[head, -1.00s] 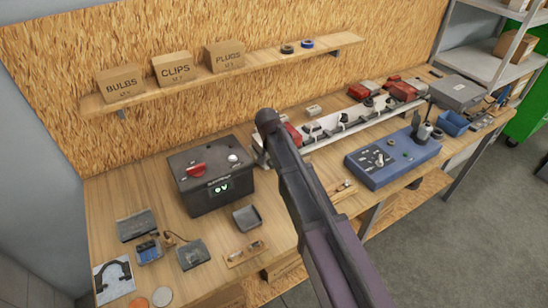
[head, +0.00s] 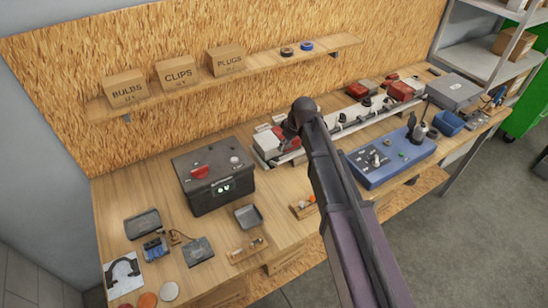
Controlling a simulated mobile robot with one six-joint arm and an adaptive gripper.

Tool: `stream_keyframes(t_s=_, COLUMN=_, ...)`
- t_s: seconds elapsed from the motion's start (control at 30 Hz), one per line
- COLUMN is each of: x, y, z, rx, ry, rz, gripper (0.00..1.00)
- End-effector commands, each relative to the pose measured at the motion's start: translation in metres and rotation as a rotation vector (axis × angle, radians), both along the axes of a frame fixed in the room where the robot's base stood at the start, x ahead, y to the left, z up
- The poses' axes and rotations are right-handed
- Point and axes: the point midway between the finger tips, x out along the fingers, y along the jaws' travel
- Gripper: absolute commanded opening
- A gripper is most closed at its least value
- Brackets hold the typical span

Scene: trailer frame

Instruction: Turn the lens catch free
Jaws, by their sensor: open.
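A pale light rail (head: 350,124) lies along the back of the workbench, with red lamps on it. The left red lamp (head: 268,141) sits at the rail's near end, partly beside my arm. Two more red lamps, one of them the right lamp (head: 400,91), are at the far end. Small dark knobs (head: 367,102) stand along the rail; I cannot tell which is the lens catch. My arm crosses the rail's left half. My gripper is not visible; the arm hides what lies behind it.
A black battery box (head: 212,177) with a red knob stands left on the bench. A grey tray (head: 248,217) and small parts lie in front. A shelf (head: 250,70) with cartons hangs behind.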

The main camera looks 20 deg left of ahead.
Motion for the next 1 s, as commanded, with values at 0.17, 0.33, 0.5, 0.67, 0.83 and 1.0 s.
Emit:
stream_keyframes(t_s=0.17, x=0.0002, y=-0.0051, z=0.0111, rx=0.033, ry=-0.029, rz=0.137, gripper=0.50)
stream_keyframes(t_s=0.33, x=0.0001, y=-0.0061, z=0.0136, rx=0.047, ry=-0.043, rz=0.193, gripper=0.50)
stream_keyframes(t_s=0.5, x=0.0001, y=-0.0059, z=0.0133, rx=0.048, ry=-0.044, rz=0.198, gripper=0.50)
stream_keyframes(t_s=0.67, x=0.0002, y=-0.0058, z=0.0131, rx=0.047, ry=-0.045, rz=0.197, gripper=0.50)
stream_keyframes(t_s=0.83, x=0.0004, y=-0.0051, z=0.0107, rx=0.046, ry=-0.044, rz=0.196, gripper=0.50)
stream_keyframes(t_s=1.0, x=0.0010, y=-0.0028, z=0.0038, rx=0.046, ry=-0.044, rz=0.196, gripper=0.50)
